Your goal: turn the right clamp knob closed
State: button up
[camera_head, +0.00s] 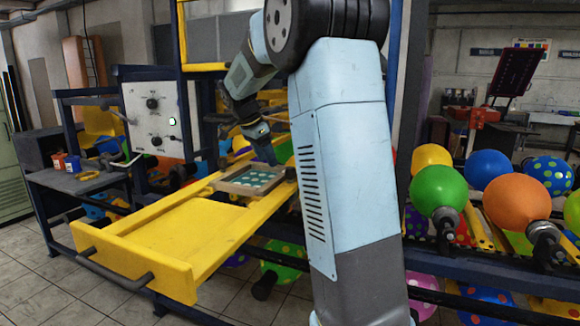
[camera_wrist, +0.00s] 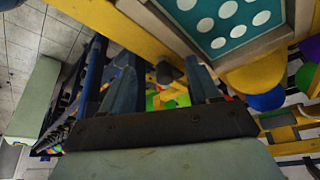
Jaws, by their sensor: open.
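A printing screen (camera_head: 250,180), a wooden frame with teal mesh and pale dots, sits on the yellow drawer-like carriage (camera_head: 170,235). It also fills the top right of the wrist view (camera_wrist: 225,22). A small dark grey knob (camera_wrist: 166,72) shows beside the screen on the yellow rail. It appears to be the right clamp knob. My gripper (camera_head: 266,152) reaches down at the far side of the screen. In the wrist view my gripper (camera_wrist: 160,65) is open, its fingers on either side of the knob with visible gaps. Whether the fingertips reach the knob's depth is unclear.
A control panel (camera_head: 155,118) with dark dials and a green light stands at the left. A side table (camera_head: 75,180) holds small coloured containers. Several balloons, including a green one (camera_head: 438,190) and an orange one (camera_head: 515,202), sit on holders at the right.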

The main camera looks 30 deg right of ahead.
send_over(289, 168)
jog(key=a, duration=0.2)
jog(key=x, duration=0.3)
jog(key=shift+d+f, duration=0.1)
jog(key=shift+f, duration=0.1)
jog(key=shift+x, duration=0.8)
jog(key=c, duration=1)
jog(key=shift+c, duration=0.2)
